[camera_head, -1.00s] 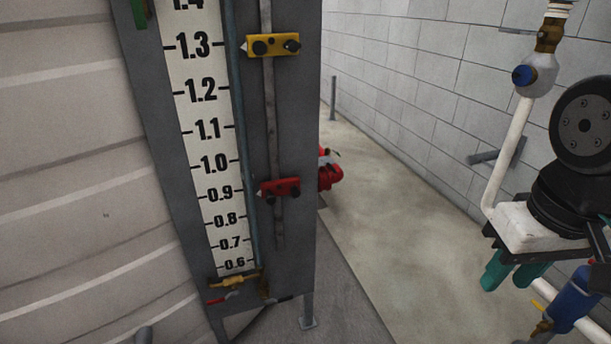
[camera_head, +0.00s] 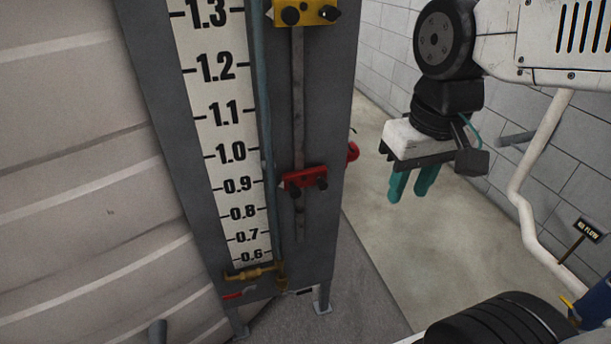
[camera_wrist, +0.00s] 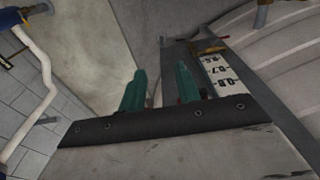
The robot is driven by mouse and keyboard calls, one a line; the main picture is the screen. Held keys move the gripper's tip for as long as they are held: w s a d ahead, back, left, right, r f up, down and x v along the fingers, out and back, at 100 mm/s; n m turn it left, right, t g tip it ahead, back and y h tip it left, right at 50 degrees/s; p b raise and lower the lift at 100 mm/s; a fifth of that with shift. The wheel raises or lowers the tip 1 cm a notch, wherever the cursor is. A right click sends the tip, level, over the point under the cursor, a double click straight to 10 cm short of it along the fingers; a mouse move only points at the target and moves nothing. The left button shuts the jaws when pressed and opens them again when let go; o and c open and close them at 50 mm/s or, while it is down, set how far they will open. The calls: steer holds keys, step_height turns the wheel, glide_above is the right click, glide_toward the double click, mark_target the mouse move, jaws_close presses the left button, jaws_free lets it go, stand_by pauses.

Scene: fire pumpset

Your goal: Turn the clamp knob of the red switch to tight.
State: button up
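The red switch (camera_head: 304,179) sits on a vertical rail beside the level scale (camera_head: 226,140), near the 0.9 mark, its pointer toward the scale. Dark knobs show on its front; the clamp knob (camera_head: 321,184) seems to be the right one, and its setting cannot be read. My gripper (camera_head: 410,190) hangs to the right of the switch, fingers down, well apart from it. Its two green fingers are apart with nothing between them. In the wrist view the fingers (camera_wrist: 160,88) also stand apart and empty, with the scale's lower end beyond; the red switch is not visible there.
A yellow switch (camera_head: 303,12) sits higher on the same rail. A brass valve (camera_head: 250,273) and a small red handle (camera_head: 240,293) are at the scale's foot. A white pipe (camera_head: 535,165) runs along the block wall. The floor (camera_head: 400,235) below my gripper is clear.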

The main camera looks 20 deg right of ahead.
steer(key=w+a+f, duration=0.2)
steer(key=w+f, duration=0.1)
steer(key=w, duration=1.2)
steer(key=g, duration=0.1)
glide_above(323, 178)
steer(key=f, duration=0.7)
steer(key=shift+s+f, duration=0.2)
steer(key=shift+f, duration=0.15)
steer(key=shift+w+a+f, duration=0.1)
steer(key=shift+w+f, duration=0.05)
steer(key=shift+f, duration=0.2)
step_height(323, 178, down, 7)
steer(key=shift+f, duration=0.2)
jaws_close()
